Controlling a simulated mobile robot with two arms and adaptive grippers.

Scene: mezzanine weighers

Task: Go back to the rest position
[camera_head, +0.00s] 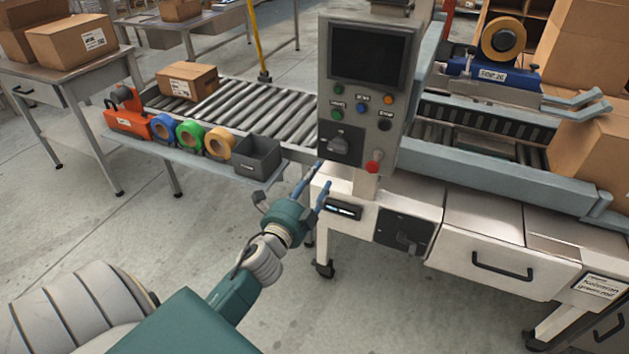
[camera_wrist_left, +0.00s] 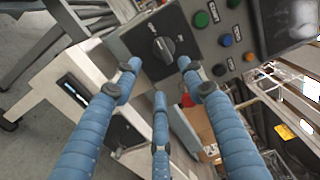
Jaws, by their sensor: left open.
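My left gripper (camera_head: 321,175) reaches up from the lower left in the head view, its blue fingers apart and empty. Its tips are just below and in front of the grey control panel (camera_head: 353,105). In the left wrist view my left gripper (camera_wrist_left: 158,72) shows three spread blue fingers with nothing between them. The black rotary switch (camera_wrist_left: 163,48) of the panel lies just beyond the fingertips there; it also shows in the head view (camera_head: 338,144). I cannot tell whether a finger touches the panel. My right gripper is not in view.
A red button (camera_head: 373,166) sits low on the panel. The white machine cabinet (camera_head: 476,222) stands to the right. Left are a roller conveyor (camera_head: 262,107), a shelf with tape rolls (camera_head: 190,136) and a dark bin (camera_head: 258,157). Open floor (camera_head: 130,225) lies at lower left.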

